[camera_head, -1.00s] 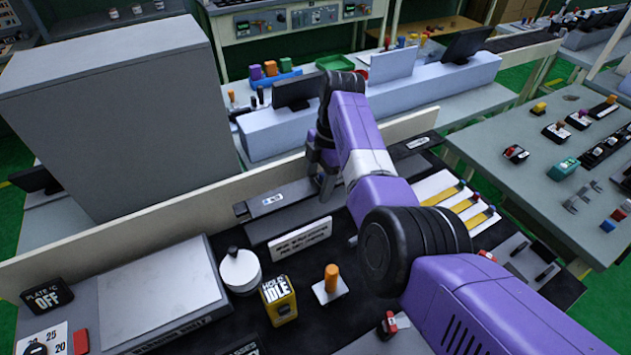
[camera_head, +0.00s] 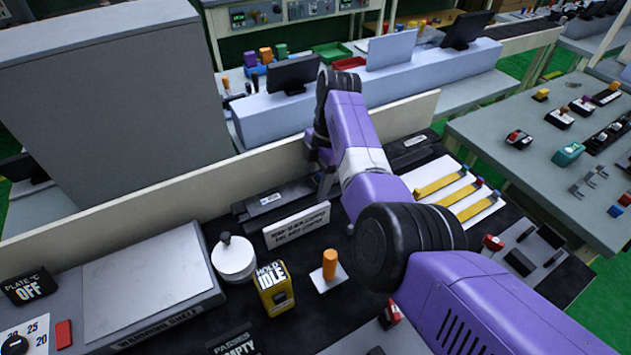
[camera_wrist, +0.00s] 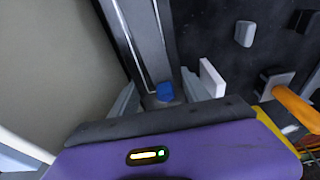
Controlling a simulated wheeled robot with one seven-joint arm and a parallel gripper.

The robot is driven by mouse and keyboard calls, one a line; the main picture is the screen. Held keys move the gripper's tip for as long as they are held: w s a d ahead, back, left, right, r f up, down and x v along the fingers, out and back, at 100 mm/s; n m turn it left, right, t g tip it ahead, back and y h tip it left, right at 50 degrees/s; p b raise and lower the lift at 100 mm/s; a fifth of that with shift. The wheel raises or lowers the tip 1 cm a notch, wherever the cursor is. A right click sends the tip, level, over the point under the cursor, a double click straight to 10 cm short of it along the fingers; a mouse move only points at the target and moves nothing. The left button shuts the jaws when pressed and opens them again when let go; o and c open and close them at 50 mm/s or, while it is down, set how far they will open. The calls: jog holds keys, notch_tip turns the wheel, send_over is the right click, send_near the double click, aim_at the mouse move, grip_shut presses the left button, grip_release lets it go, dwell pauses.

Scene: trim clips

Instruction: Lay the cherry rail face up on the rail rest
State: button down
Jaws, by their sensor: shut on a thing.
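My gripper (camera_wrist: 162,96) is at the back of the bench, low beside the backboard. In the wrist view its grey fingers stand either side of a small blue piece (camera_wrist: 165,91) at the end of a long grey bar (camera_wrist: 146,40). In the head view my arm hides most of the grip. A dark grey bar with a white label (camera_head: 274,200) lies along the backboard, left of my gripper. A similar dark labelled piece (camera_head: 412,145) is to the right. I cannot tell which is the cherry rail or the rail rest, nor which face is up.
A white sign (camera_head: 297,226) stands just in front of the bar, close to my gripper. A white pot (camera_head: 234,260), a yellow IDLE box (camera_head: 275,288) and an orange peg (camera_head: 329,264) are nearer. Yellow strips (camera_head: 440,184) lie on white plates at right. The backboard (camera_head: 225,190) bounds the rear.

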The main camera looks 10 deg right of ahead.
jog(key=shift+f+b, duration=0.45)
jog(key=shift+f, duration=0.2)
jog(key=shift+c, duration=2.2)
grip_release()
